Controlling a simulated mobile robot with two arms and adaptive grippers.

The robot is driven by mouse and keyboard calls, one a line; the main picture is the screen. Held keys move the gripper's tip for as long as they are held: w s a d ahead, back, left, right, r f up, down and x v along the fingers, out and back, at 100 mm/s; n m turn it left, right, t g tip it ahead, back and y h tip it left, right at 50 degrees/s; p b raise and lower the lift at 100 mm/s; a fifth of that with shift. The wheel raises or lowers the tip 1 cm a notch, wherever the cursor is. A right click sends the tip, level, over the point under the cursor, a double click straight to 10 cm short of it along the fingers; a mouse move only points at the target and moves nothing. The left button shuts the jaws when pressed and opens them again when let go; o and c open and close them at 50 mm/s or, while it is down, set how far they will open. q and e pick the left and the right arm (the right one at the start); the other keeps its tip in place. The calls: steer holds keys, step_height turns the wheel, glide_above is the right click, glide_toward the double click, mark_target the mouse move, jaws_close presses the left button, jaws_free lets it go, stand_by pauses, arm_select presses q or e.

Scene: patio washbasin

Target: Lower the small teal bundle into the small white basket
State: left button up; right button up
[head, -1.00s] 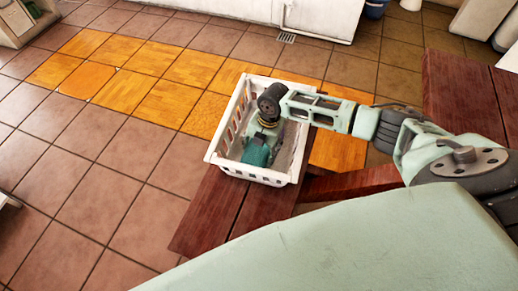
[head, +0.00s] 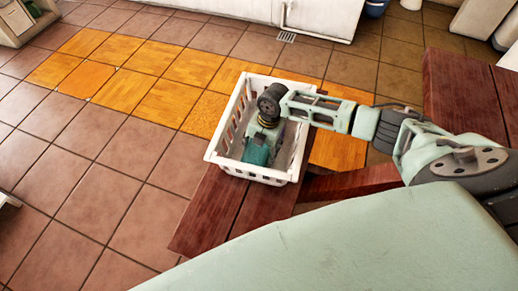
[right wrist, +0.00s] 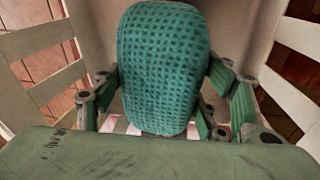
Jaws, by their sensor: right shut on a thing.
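The small white basket (head: 223,160) stands on a dark red wooden bench in the head view. Its slatted walls also show at both sides of the right wrist view (right wrist: 38,42). The teal bundle (head: 256,156) is inside the basket's walls, toward its near end; its woven surface fills the middle of the right wrist view (right wrist: 163,68). My right gripper (right wrist: 165,100) reaches down into the basket, its fingers closed on both sides of the bundle. Whether the bundle touches the basket floor is hard to tell. My left gripper is not in view.
The wooden bench (head: 208,212) extends under and in front of the basket, with another wooden surface (head: 455,90) at the right. Tiled floor (head: 110,190) lies open on the left. A blue pot (head: 375,8) stands far back.

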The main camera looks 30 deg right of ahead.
stand_by(0.3)
steer(key=o, duration=1.3)
steer(key=shift+o, duration=0.3)
